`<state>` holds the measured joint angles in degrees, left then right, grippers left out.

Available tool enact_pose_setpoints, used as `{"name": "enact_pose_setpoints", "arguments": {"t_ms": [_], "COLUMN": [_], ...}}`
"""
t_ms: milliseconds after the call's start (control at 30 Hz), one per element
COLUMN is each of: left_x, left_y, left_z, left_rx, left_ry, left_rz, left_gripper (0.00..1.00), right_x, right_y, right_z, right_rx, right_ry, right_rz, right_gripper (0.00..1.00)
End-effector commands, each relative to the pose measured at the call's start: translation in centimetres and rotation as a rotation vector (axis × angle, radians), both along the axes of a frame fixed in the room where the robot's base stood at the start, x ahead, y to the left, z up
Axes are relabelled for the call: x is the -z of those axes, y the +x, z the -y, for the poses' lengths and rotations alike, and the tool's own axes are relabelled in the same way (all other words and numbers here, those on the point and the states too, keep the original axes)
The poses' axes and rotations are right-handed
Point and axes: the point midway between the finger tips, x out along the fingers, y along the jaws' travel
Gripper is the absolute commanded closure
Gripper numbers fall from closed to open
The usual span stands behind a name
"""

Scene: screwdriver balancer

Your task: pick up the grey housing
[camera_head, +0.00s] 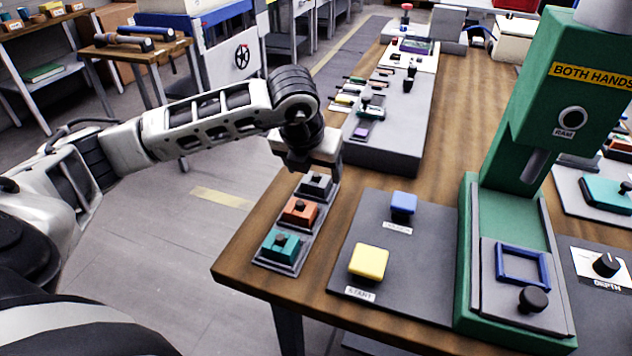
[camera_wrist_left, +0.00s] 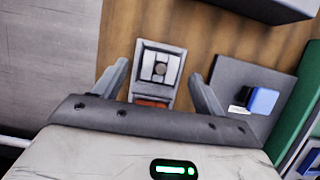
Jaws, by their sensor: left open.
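The grey housing (camera_head: 317,185) sits in the far end of a grey tray (camera_head: 290,266) at the table's left edge, with an orange housing (camera_head: 299,211) and a teal housing (camera_head: 281,244) nearer in the same tray. My left gripper (camera_head: 313,178) is above the grey housing, pointing down. In the left wrist view the grey housing (camera_wrist_left: 158,66) lies between and beyond the open fingers (camera_wrist_left: 160,85), which are apart from it on both sides. Part of the orange housing (camera_wrist_left: 152,102) shows behind the gripper body. My right gripper is not in view.
A dark panel with a yellow button (camera_head: 369,261) and a blue button (camera_head: 403,203) lies right of the tray. A green press (camera_head: 473,270) marked "BOTH HANDS" stands further right, with a blue frame (camera_head: 522,265). A grey raised block (camera_head: 400,140) with tools stands behind.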

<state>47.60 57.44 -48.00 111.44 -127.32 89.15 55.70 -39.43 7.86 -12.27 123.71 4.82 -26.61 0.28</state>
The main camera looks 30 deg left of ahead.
Motion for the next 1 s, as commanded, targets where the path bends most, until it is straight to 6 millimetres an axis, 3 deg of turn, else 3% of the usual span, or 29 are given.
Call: {"name": "enact_pose_setpoints", "arguments": {"t_ms": [133, 367, 567, 1000], "left_x": [1.31, 1.5, 1.46, 0.7], "left_y": [0.61, 0.7, 0.7, 0.77], "left_z": [-0.07, -0.09, -0.09, -0.08], "left_rx": [0.001, 0.001, 0.001, 0.0], "left_ry": [-0.002, -0.001, -0.001, -0.002], "left_rz": [0.0, 0.002, 0.002, 0.006], "left_gripper": [0.29, 0.29, 0.79, 0.79], "right_x": [0.14, 0.53, 0.54, 0.25], "right_y": [-0.08, -0.19, -0.18, 0.05], "right_z": [0.02, 0.05, 0.05, 0.03], "right_rx": [0.0, -0.001, -0.001, -0.001], "right_ry": [-0.002, -0.006, -0.006, -0.003], "right_rz": [-0.004, -0.011, -0.011, 0.0], "right_gripper": [0.48, 0.48, 0.48, 0.48]}}
